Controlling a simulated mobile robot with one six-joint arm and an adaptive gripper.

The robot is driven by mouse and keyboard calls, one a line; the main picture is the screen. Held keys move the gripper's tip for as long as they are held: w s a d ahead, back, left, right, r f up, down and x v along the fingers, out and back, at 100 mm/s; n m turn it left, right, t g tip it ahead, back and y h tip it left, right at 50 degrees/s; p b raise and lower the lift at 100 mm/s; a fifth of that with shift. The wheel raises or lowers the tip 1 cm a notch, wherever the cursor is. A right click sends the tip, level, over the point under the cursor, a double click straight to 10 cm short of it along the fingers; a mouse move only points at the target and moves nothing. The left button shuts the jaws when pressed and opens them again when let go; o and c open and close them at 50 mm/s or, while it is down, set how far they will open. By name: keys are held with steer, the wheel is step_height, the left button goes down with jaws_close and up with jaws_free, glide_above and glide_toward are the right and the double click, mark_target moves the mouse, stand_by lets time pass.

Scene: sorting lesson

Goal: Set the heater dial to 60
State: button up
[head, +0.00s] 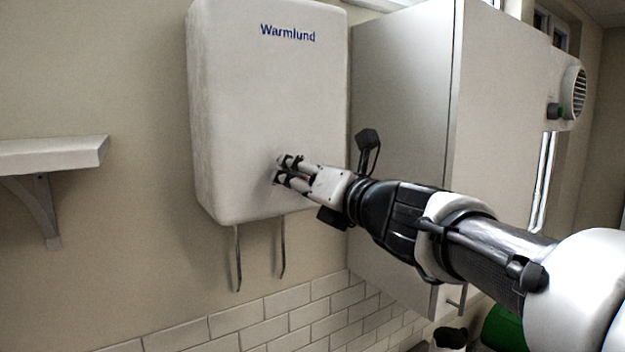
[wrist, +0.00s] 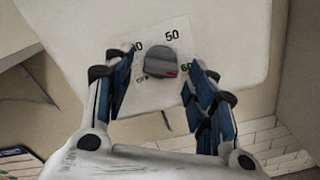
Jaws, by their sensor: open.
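The white heater (head: 268,95), marked "Warmlund", hangs on the wall in the head view. In the wrist view its dial (wrist: 160,60) is a dark grey knob on a pale number plate (wrist: 178,30). "50" reads above the knob; a number at the left and one at the right, apparently 60, are partly covered by my fingers. A red mark on the knob sits at its lower right, toward the right-hand number. My gripper (head: 283,172) is at the heater's lower front, its open fingers (wrist: 162,62) on either side of the knob with gaps visible. The gripper hides the dial in the head view.
Two thin pipes (head: 238,258) come down below the heater. A tall pale cabinet (head: 405,90) stands right beside it, behind my arm. A white shelf (head: 50,153) is on the wall at the left. White tiles (head: 240,322) line the wall below.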

steer(key=v, duration=1.1)
steer(key=shift+s, duration=0.2)
steer(key=shift+d, duration=0.15)
steer(key=s+a+f+n+g+h+b, duration=0.15)
steer(key=s+f+n+b, duration=0.35)
steer(key=f, duration=0.5)
steer(key=s+f+n+g+b, duration=0.2)
steer(key=f+n+g+b, duration=0.15)
steer(key=f+n, duration=0.45)
steer(key=s+a+f+n+g+h+b, duration=0.1)
steer(key=s+f+n+b, duration=0.35)
steer(key=f, duration=0.75)
steer(key=s+d+f+n+g+h+b, duration=0.1)
steer(key=s+d+f+n+b, duration=0.3)
steer(key=f, duration=0.6)
steer(key=s+d+f+n+g+h+b, duration=0.2)
steer(key=s+d+f+n+h+b, duration=0.2)
steer(key=f+n, duration=0.4)
steer(key=s+d+f+n+g+h+b, duration=0.1)
steer(key=s+d+f+n+b, duration=0.3)
steer(key=f, duration=0.8)
steer(key=shift+d+n+h+b, duration=0.35)
steer(key=shift+n+h+b, duration=0.5)
steer(key=shift+b, duration=0.4)
steer(key=shift+s, duration=0.1)
